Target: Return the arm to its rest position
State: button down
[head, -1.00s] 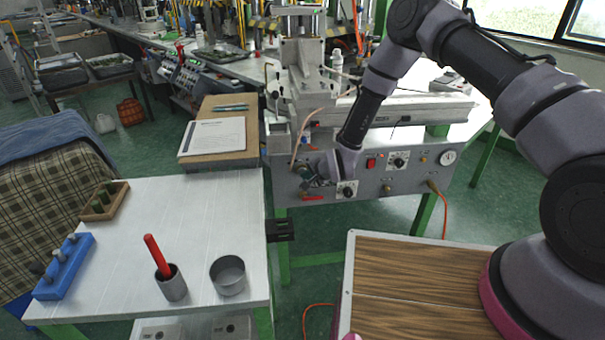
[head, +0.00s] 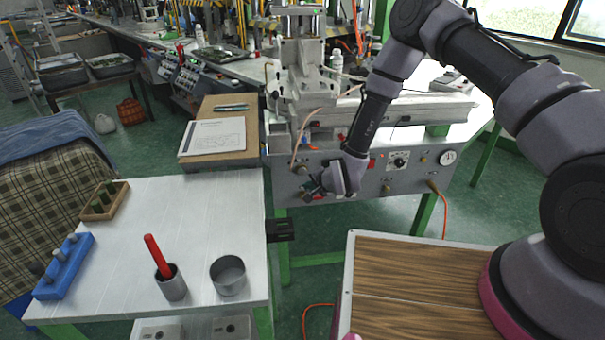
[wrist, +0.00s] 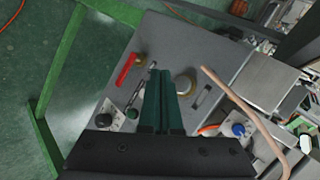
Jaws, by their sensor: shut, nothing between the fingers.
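My arm reaches from the right of the head view to the wax injection machine (head: 425,172). My gripper (head: 308,190) is in front of the left part of the machine's grey front panel. In the wrist view my gripper (wrist: 162,75) shows its two dark green fingers side by side, shut with nothing between them. A red-handled lever (wrist: 127,70) and a round brass-rimmed fitting (wrist: 184,84) are close to the fingertips in that view. I cannot tell whether the fingers touch the panel.
A white table (head: 120,235) at left holds a blue peg block (head: 62,268), a wooden peg tray (head: 104,202), a grey cup (head: 172,288) with a red-handled tool and an open round tin (head: 228,276). A copper-coloured tube (wrist: 245,110) runs close right of the fingers. Green floor lies below.

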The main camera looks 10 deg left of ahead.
jog(key=shift+s+d, duration=0.1)
jog(key=shift+s, duration=0.15)
jog(key=w+d+r+n, duration=0.1)
jog(key=w+d+r, duration=0.15)
jog(key=r, duration=0.25)
jog(key=w+d+r, duration=0.2)
jog(key=w+r, duration=0.1)
jog(key=r, duration=0.3)
jog(key=w+d+r+n+h, duration=0.1)
jog(key=d+r+h, duration=0.1)
jog(key=d+r, duration=0.75)
jog(key=d+r+n+h, duration=0.1)
jog(key=d+r, duration=0.4)
jog(key=r, duration=0.9)
jog(key=s+d+r+h, duration=0.1)
jog(key=s+d+r, duration=0.5)
jog(key=d+r, duration=0.25)
jog(key=s+d+r, duration=0.3)
jog(key=s, duration=0.4)
jog(key=s+d+r, duration=0.3)
jog(key=s, duration=0.4)
jog(key=s+d+r, duration=0.4)
jog(key=s, duration=0.3)
jog(key=shift+s+h, duration=0.3)
